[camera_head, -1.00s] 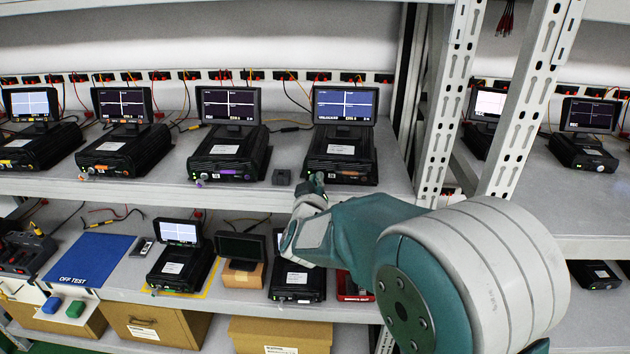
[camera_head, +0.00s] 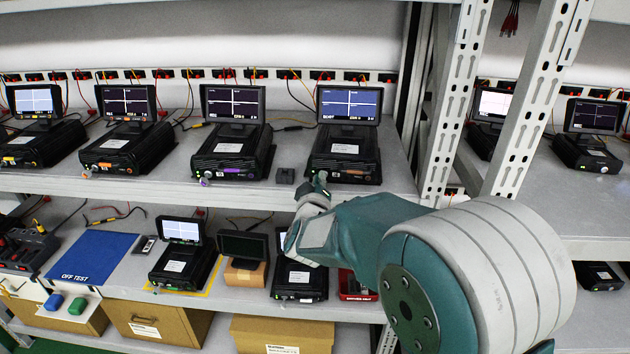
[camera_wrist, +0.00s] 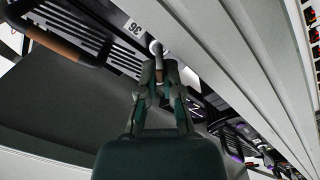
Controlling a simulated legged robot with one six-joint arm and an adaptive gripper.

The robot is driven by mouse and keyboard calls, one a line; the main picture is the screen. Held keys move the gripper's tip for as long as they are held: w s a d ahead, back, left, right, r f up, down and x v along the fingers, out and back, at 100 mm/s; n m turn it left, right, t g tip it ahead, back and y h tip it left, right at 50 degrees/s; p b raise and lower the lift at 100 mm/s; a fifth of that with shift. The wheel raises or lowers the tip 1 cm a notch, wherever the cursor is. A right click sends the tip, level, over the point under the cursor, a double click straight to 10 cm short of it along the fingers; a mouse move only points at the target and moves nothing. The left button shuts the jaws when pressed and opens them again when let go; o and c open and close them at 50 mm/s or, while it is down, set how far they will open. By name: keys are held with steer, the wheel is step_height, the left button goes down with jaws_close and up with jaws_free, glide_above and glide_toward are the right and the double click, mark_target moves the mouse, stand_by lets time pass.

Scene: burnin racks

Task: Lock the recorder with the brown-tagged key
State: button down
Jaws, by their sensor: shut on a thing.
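The recorder (camera_head: 343,155) with a brown strip on its front stands at the right end of the upper shelf, its screen (camera_head: 348,105) lit. My gripper (camera_head: 320,188) is at the recorder's front left corner. In the wrist view my gripper (camera_wrist: 160,78) is shut, its fingertips meeting at a small grey metal piece, apparently the key (camera_wrist: 155,48), against the recorder's front beside the label "36". The fingers hide most of the key, and I cannot see its tag. The brown strip (camera_wrist: 56,44) shows to the left in the wrist view.
A recorder with a purple strip (camera_head: 232,150) stands to the left, with a small dark block (camera_head: 285,176) between. More recorders line both shelves. A perforated rack upright (camera_head: 450,110) stands close on the right. A blue mat (camera_head: 90,257) lies on the lower shelf.

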steer(key=shift+d+f, duration=0.4)
steer(key=shift+f, duration=0.25)
steer(key=c, duration=1.1)
jaws_free()
steer(key=shift+d+r, duration=0.1)
steer(key=shift+d, duration=0.2)
steer(key=shift+a, duration=0.2)
steer(key=shift+a+r, duration=0.15)
steer(key=shift+a, duration=0.1)
steer(key=s+a, duration=0.1)
steer(key=s, duration=1.1)
